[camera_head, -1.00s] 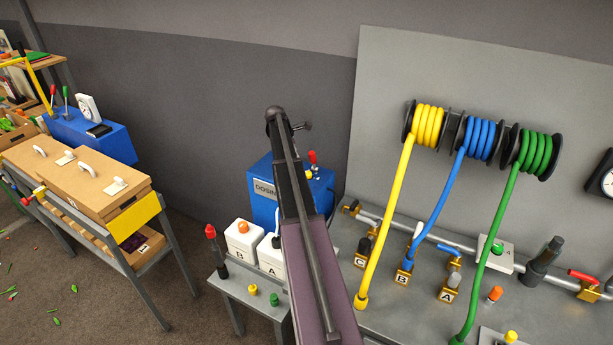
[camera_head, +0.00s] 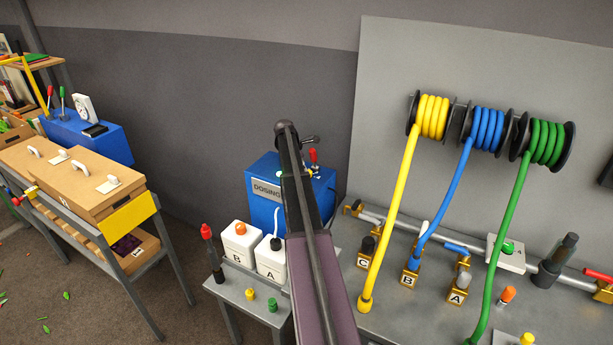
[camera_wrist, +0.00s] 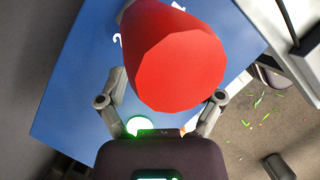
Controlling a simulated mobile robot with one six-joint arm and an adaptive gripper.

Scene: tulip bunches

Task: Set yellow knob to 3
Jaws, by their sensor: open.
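A large red handle (camera_wrist: 175,55) is close to the camera and covers much of the view between the fingers. No yellow knob shows there.
White containers B (camera_head: 241,243) and A (camera_head: 271,262) stand in front of the box. A yellow button (camera_head: 250,294) and a green button (camera_head: 271,305) are on the bench. The hose bench (camera_head: 385,325) is to the right, crates to the left.

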